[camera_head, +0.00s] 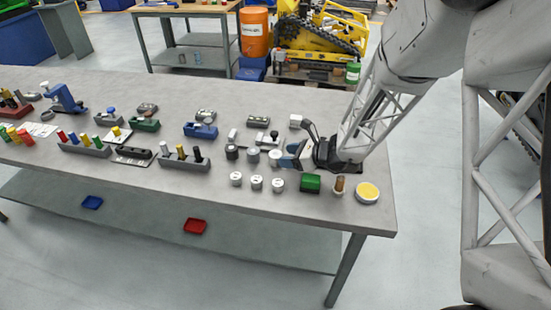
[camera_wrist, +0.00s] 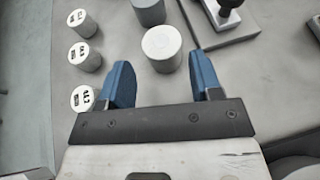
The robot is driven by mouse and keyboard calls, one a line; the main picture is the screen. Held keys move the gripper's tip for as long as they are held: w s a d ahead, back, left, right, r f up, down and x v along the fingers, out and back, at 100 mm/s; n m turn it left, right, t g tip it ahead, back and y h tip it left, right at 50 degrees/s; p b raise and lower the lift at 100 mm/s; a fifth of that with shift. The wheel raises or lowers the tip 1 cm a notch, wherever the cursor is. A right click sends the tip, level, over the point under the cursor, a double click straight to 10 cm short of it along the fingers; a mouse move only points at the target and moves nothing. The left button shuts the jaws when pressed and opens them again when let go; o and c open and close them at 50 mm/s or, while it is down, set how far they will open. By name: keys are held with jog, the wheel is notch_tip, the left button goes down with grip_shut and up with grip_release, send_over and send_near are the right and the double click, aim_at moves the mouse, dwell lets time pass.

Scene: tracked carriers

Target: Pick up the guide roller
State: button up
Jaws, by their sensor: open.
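My gripper (camera_head: 291,157) is low over the right part of the grey table, with nothing between its jaws. In the wrist view its two blue fingers (camera_wrist: 162,82) stand apart. Just beyond the fingertips is an upright light-grey cylinder (camera_wrist: 162,44), roller-like, apart from both fingers. It also shows in the head view (camera_head: 275,157), left of my gripper. A mid-grey cylinder (camera_head: 253,155) and a darker one (camera_head: 232,152) stand in the same row. No label on these names the guide roller, so I cannot tell for certain which it is.
Three small labelled white cylinders (camera_head: 256,182) stand in front of the row. A plate with a black knob (camera_wrist: 230,18) lies close by. A green block (camera_head: 310,183), a brown-topped piece (camera_head: 339,185) and a yellow-topped disc (camera_head: 367,192) lie near the table's right end.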

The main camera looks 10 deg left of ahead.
aim_at(276, 154)
jog(key=shift+a, duration=0.1)
jog(key=shift+x, duration=2.55)
jog(key=shift+w, duration=0.15)
jog(key=c, duration=0.8)
jog(key=shift+r, duration=0.65)
jog(key=shift+s+d+r, duration=0.15)
jog(key=shift+s+r, duration=0.05)
jog(key=shift+r, duration=0.35)
jog(key=shift+s+d+r, duration=0.1)
jog(key=shift+s+r, duration=0.05)
jog(key=shift+r, duration=0.45)
jog(key=s+d, duration=0.2)
jog(key=s, duration=0.2)
jog(key=s+d+r, duration=0.1)
jog(key=s+d, duration=0.1)
jog(key=s, duration=0.3)
jog(key=s+d, duration=0.2)
jog(key=s, duration=0.2)
jog(key=shift+s+d+r, duration=0.2)
jog(key=shift+s+d, duration=0.1)
jog(key=shift+d, duration=0.1)
